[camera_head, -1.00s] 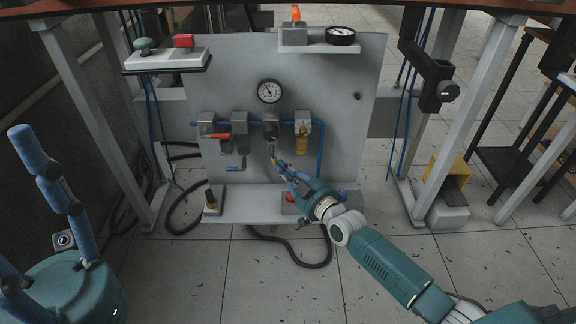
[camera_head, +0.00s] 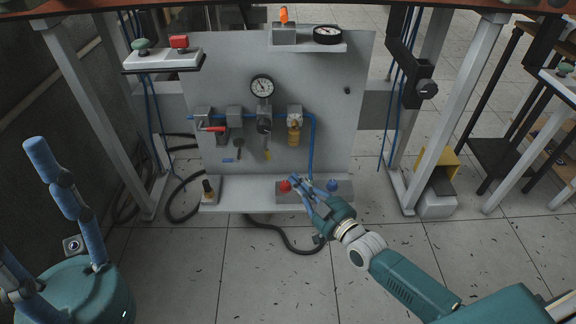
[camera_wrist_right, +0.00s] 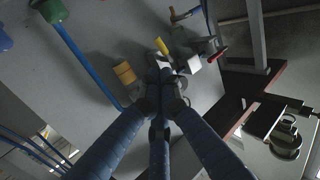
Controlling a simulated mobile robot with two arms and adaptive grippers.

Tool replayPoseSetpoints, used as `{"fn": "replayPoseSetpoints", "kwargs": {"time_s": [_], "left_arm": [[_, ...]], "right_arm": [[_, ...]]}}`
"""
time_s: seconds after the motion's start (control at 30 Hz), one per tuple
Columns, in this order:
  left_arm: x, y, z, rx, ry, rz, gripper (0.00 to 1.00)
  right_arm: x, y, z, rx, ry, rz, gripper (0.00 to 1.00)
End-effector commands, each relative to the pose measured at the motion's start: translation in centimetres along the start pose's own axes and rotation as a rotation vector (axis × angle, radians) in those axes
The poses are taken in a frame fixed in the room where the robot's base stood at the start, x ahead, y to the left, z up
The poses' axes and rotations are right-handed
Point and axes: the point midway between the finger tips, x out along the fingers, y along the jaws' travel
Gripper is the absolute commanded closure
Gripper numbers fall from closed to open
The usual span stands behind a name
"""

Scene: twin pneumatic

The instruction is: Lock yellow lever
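The yellow lever (camera_head: 267,155) hangs down below a grey valve (camera_head: 264,125) on the upright panel, under the round gauge. In the right wrist view, a yellow handle (camera_wrist_right: 161,46) shows beyond the fingertips, apart from them. My right gripper (camera_head: 299,181) is below and right of the lever, in front of the low box with the buttons, not touching the lever. Its blue fingers converge in the wrist view (camera_wrist_right: 161,98); how far they are closed is unclear, and no held object is visible. My left gripper (camera_head: 35,205) is open and empty at the lower left.
The panel also carries a red-handled valve (camera_head: 211,128), a yellow-brown filter (camera_head: 294,132) and blue pipes. A red button (camera_head: 285,186) and a blue button (camera_head: 332,185) are beside my right fingers. A black hose (camera_head: 280,233) lies on the floor. The floor in front is mostly clear.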

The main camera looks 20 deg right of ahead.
Motion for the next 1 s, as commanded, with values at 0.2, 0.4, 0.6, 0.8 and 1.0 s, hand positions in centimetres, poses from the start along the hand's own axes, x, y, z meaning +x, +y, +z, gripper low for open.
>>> {"fn": "replayPoseSetpoints", "kwargs": {"time_s": [0.2,0.4,0.6,0.8,1.0], "left_arm": [[0.9,0.0,-0.1,0.000,-0.005,0.000,0.50],[0.9,0.0,0.0,0.000,-0.007,0.000,0.50],[0.8,0.0,0.0,0.000,-0.007,0.000,0.50],[0.9,0.0,0.0,0.001,-0.006,-0.001,0.50],[0.9,0.0,0.0,0.001,-0.006,-0.001,0.50]], "right_arm": [[-2.1,0.0,-0.2,0.001,0.000,0.001,1.00],[-2.3,0.0,-0.1,0.001,0.000,0.001,1.00],[-2.3,0.0,-0.1,0.001,0.000,0.001,1.00],[-2.3,-0.1,-0.3,0.002,0.006,0.000,1.00],[-2.6,-3.8,-6.5,0.026,0.171,-0.024,1.00]]}}
